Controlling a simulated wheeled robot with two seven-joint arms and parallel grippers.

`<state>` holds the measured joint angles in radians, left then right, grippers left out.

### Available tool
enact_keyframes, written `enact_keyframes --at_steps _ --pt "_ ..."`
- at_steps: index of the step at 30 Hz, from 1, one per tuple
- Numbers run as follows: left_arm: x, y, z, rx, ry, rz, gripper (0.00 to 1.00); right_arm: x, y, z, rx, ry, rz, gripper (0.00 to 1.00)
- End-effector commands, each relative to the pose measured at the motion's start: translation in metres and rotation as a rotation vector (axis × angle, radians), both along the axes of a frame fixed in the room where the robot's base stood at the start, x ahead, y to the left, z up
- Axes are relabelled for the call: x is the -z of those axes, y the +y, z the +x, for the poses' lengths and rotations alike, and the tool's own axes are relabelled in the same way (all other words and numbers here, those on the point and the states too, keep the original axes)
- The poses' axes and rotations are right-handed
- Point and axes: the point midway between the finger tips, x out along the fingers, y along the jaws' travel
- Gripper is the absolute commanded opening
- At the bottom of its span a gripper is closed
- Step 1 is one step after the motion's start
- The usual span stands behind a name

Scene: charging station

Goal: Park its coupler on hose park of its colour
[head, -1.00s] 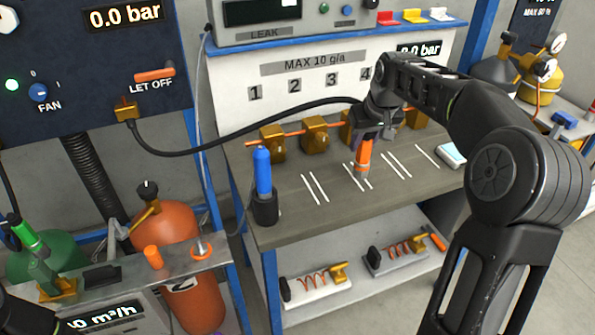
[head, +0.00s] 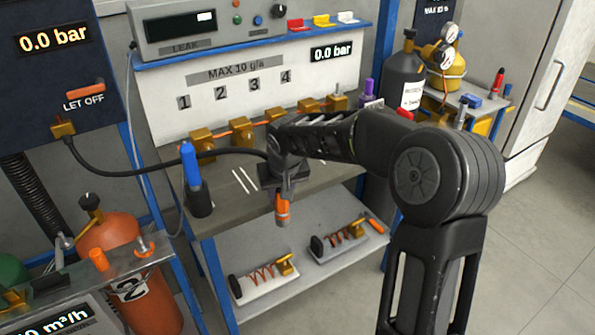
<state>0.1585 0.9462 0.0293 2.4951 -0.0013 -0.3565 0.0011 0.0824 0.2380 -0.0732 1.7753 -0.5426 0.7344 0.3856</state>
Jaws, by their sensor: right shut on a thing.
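My right gripper (head: 282,190) is shut on an orange coupler (head: 282,210), which points down. In the picture it hangs over the front edge of the workbench, above the lower shelf. A black hose (head: 150,166) runs from the brass fitting (head: 63,130) under the LET OFF panel to behind my right gripper, where its end is hidden. An orange cylindrical post (head: 98,259) and a thin post with an orange base (head: 143,246) stand on the left bench. I cannot tell which thing is the hose park. My left gripper is not in view.
A blue stick (head: 190,165) in a black holder stands at the workbench's left corner. Brass blocks (head: 241,128) line its back. Two spring devices (head: 265,277) lie on the lower shelf. An orange cylinder (head: 112,240) stands left. Floor on the right is clear.

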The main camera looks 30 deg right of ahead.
Motion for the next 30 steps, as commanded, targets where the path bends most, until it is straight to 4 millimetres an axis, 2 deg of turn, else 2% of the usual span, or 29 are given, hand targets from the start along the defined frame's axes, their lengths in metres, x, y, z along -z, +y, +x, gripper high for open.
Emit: enact_keyframes --at_steps 1,9,12,17,23,25,30 --pt "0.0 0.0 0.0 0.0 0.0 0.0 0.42 0.007 0.017 -0.003 -0.023 0.0 0.001 0.0" --pt "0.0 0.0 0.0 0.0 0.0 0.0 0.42 0.04 0.112 -0.03 -0.187 -0.004 0.009 0.0" --pt "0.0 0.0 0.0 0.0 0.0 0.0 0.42 0.044 0.135 -0.038 -0.239 -0.003 0.01 0.0" --pt "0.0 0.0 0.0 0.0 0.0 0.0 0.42 0.046 0.148 -0.043 -0.271 -0.004 0.011 0.0" --pt "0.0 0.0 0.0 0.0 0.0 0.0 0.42 0.046 0.148 -0.043 -0.271 -0.004 0.011 0.0" --pt "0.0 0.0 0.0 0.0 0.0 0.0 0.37 0.046 0.147 -0.043 -0.271 -0.004 0.011 0.0" --pt "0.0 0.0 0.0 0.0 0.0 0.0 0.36 0.046 0.147 -0.043 -0.271 -0.004 0.011 0.0"
